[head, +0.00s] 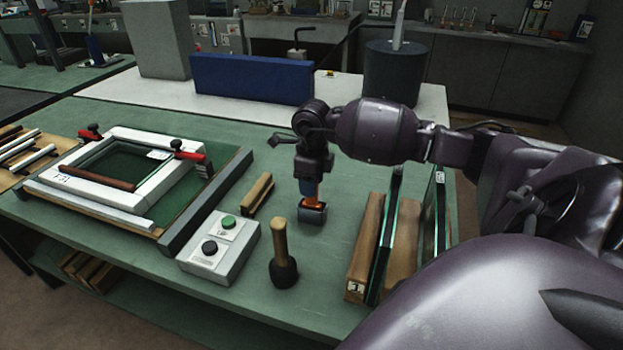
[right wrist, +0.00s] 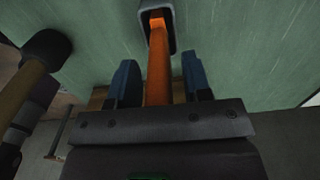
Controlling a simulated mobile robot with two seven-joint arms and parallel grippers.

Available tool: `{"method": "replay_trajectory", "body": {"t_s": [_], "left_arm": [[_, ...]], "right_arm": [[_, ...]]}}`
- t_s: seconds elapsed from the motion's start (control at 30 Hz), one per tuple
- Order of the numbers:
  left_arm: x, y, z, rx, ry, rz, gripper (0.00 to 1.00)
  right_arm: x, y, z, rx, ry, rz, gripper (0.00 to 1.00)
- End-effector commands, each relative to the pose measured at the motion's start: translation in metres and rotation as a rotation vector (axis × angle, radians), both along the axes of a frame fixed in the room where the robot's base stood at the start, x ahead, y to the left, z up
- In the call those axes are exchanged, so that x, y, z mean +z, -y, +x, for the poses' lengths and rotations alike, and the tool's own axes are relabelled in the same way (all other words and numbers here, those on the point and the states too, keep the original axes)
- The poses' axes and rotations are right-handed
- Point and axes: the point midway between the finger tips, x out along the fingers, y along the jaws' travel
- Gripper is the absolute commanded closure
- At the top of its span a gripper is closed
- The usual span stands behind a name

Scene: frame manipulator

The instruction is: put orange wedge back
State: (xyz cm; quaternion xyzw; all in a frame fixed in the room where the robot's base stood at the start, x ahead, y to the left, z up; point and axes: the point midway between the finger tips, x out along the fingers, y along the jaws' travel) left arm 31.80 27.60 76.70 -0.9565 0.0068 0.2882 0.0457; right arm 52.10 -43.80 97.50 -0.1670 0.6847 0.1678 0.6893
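The orange wedge (right wrist: 158,62) runs between the two blue fingers of my right gripper (right wrist: 160,78) in the right wrist view, with a small gap to each finger. The gripper is open around it. The wedge's far end lies within the rim of a small grey holder (right wrist: 143,8). In the head view my right gripper (head: 308,188) points down over this dark grey holder (head: 312,214) on the green bench. A bit of orange wedge (head: 313,203) shows just above the holder. How deep the wedge sits is hidden. My left gripper is not in view.
A mallet (head: 282,262) and a control box (head: 220,246) with two buttons stand left of the holder. A wooden block (head: 257,194) lies behind them. A rack with wood and glass panes (head: 384,235) stands right. A clamped white frame (head: 125,165) lies left.

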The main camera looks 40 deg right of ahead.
Motion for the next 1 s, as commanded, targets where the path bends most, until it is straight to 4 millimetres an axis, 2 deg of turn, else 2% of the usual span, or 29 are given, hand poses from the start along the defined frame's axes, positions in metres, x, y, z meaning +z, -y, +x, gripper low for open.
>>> {"method": "replay_trajectory", "body": {"t_s": [0.27,0.43,0.8,1.0], "left_arm": [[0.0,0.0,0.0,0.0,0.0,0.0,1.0],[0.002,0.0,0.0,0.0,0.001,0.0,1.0],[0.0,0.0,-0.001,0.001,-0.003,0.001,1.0],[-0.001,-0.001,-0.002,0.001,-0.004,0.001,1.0]], "right_arm": [[0.0,0.0,0.0,0.0,-0.001,0.0,0.54],[0.012,0.001,0.0,0.0,0.0,-0.001,0.54],[0.08,0.001,0.0,0.0,0.004,-0.003,0.54],[0.109,0.001,0.0,0.0,0.001,-0.002,0.54]]}}
